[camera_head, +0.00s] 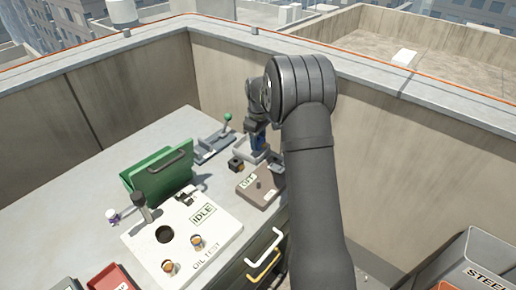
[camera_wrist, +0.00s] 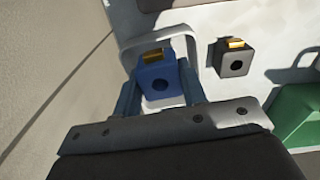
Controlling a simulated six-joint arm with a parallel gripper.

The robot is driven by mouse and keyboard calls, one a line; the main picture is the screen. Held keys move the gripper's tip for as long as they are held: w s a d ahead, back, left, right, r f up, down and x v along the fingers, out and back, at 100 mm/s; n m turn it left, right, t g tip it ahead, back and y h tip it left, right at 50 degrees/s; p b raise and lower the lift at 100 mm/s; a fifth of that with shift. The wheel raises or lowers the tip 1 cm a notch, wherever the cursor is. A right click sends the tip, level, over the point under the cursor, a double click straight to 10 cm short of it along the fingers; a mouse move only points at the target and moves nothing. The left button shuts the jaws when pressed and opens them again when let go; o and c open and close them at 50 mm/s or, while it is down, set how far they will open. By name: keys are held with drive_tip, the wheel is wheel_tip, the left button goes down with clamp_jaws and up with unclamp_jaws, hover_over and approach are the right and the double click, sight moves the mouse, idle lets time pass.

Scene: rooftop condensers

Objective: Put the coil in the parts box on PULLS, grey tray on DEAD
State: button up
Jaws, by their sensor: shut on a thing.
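My gripper (camera_wrist: 160,72) is shut on a blue coil (camera_wrist: 158,88), a block with a round hole and a brass-coloured top piece. One finger is on each side of it. The blue coil sits within the outline of a pale grey tray (camera_wrist: 127,48); I cannot tell whether it touches the tray floor. In the head view the tray (camera_head: 240,150) is partly hidden by my arm and gripper (camera_head: 259,136). A dark coil (camera_head: 236,165) with a brass top stands beside the tray, also in the wrist view (camera_wrist: 235,60). I cannot read PULLS or DEAD anywhere.
A green box (camera_head: 155,178) with a handle stands on the bench. A white test board (camera_head: 190,245) reads IDLE. A grey-brown box (camera_head: 250,186) is close to the dark coil. A lever with a green knob (camera_head: 227,118) stands behind. The bench's back left is clear.

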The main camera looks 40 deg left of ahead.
sight(258, 155)
drive_tip(key=shift+f, duration=1.95)
drive_tip(key=shift+f, duration=0.15)
drive_tip(key=o, duration=1.1)
wheel_tip(258, 155, up, 12)
wheel_tip(258, 155, down, 12)
drive_tip(key=shift+r, duration=1.75)
